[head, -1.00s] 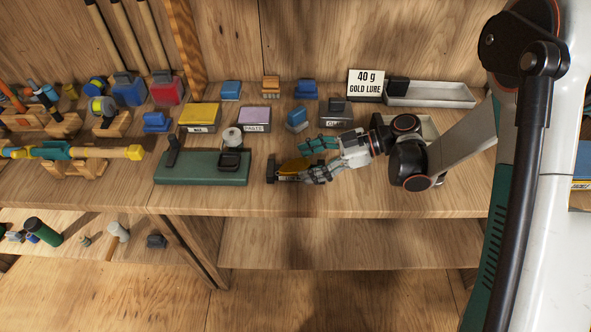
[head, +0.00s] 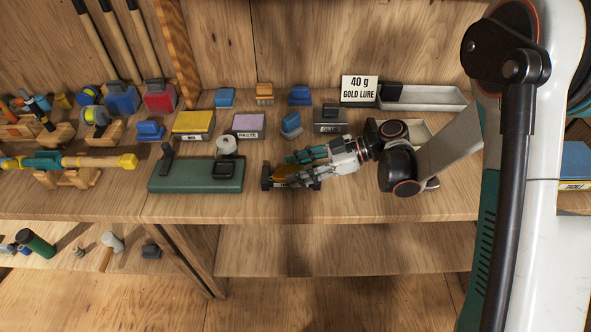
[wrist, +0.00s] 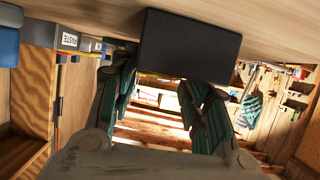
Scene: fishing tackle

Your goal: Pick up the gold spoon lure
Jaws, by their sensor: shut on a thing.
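The gold spoon lure (head: 287,173) is on the wooden worktop in the head view, right of the green scale-like device. A dark block (head: 266,177) is at its left end. My gripper (head: 297,170) reaches in from the right, its fingers shut on the lure and partly covering it. I cannot tell whether the lure is clear of the worktop.
The green device (head: 197,177) stands close on the left. Behind are colored boxes, blue blocks, a sign reading "40 g GOLD LURE" (head: 359,89) and a pale tray (head: 425,98). A yellow-and-teal rod (head: 80,162) lies on stands at left. The worktop's front edge is close in front.

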